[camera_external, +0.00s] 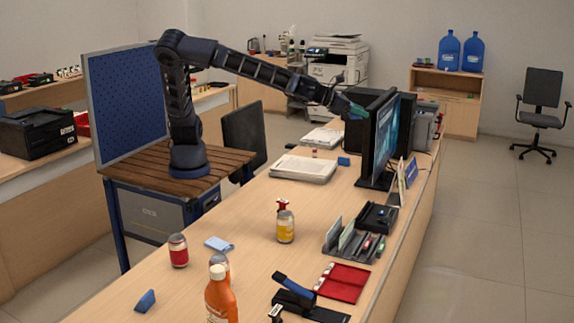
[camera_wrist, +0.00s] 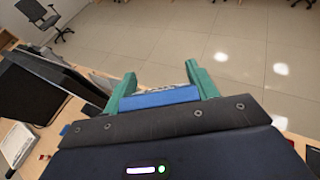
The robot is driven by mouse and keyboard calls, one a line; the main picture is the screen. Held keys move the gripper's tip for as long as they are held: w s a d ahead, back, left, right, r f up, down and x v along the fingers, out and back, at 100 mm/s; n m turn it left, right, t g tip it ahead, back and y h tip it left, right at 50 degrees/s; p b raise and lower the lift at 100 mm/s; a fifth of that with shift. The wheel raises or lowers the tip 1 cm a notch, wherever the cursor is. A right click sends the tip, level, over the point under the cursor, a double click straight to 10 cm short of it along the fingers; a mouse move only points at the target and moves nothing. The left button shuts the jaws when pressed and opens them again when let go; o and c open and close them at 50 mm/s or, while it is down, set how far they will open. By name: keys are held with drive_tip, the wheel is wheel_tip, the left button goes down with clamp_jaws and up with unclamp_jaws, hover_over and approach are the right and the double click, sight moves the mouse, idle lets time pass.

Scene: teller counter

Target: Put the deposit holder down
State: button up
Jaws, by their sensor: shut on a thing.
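My gripper (camera_external: 355,107), with green fingers, is held out above the far part of the counter (camera_external: 255,240), next to the monitor (camera_external: 381,140). In the wrist view my gripper (camera_wrist: 160,76) is shut on a blue piece, the deposit holder (camera_wrist: 158,97), which spans the gap between the two fingers. Only its near blue face and a thin pale strip along its top show. The rest of it is hidden by the fingers and wrist. In the external view I cannot make out the holder apart from the fingers.
The monitor and dark boxes stand close to my gripper. Bare counter shows between the paper stack and the bottle.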

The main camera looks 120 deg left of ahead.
drive_tip(key=w+a+n+g+y, duration=0.1)
drive_tip(key=a+n+g+y, duration=0.45)
drive_tip(key=a, duration=3.55)
drive_tip(key=s+a+n+g, duration=0.2)
drive_tip(key=s+a, duration=0.4)
drive_tip(key=a, duration=0.6)
drive_tip(key=s+a+n+g+y, duration=0.1)
drive_tip(key=s+a+n+g, duration=0.1)
drive_tip(key=s+a, duration=0.65)
drive_tip(key=s+a+n+g, duration=0.2)
drive_tip(key=s+a+n, duration=0.1)
drive_tip(key=a, duration=1.1)
drive_tip(key=shift+m, duration=0.25)
drive_tip(key=f, duration=4.6)
drive_tip(key=shift+s+a+f, duration=0.1)
drive_tip(key=shift+a+f, duration=0.1)
drive_tip(key=shift+f, duration=0.1)
drive_tip(key=shift+f, duration=0.15)
drive_tip(key=o, duration=1)
